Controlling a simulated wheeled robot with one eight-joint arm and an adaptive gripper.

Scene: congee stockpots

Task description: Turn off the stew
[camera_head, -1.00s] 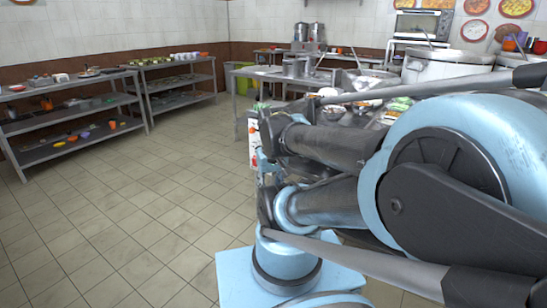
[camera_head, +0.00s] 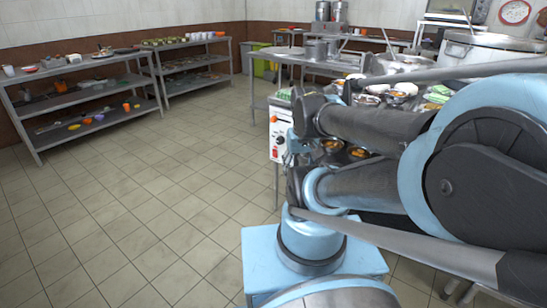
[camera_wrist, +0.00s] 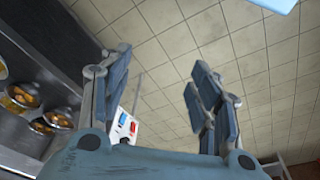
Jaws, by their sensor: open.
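A white control box (camera_head: 279,140) with a red knob and a dark knob stands at the counter's near-left end in the head view. A white panel with a red and a blue part (camera_wrist: 125,126) shows in the wrist view, partly behind the left finger. My gripper (camera_wrist: 160,80) is open, with nothing between its fingers; the panel lies beyond its left finger. In the head view my arm hides most of the gripper. A large metal stockpot (camera_head: 490,48) stands at the back right. Which pot holds the stew, I cannot tell.
Bowls of food (camera_wrist: 60,118) sit in the counter at the wrist view's left; some show behind my arm in the head view (camera_head: 332,146). Shelves (camera_head: 85,85) line the left wall. A metal table (camera_head: 300,60) stands behind. The tiled floor (camera_head: 150,190) at left is clear.

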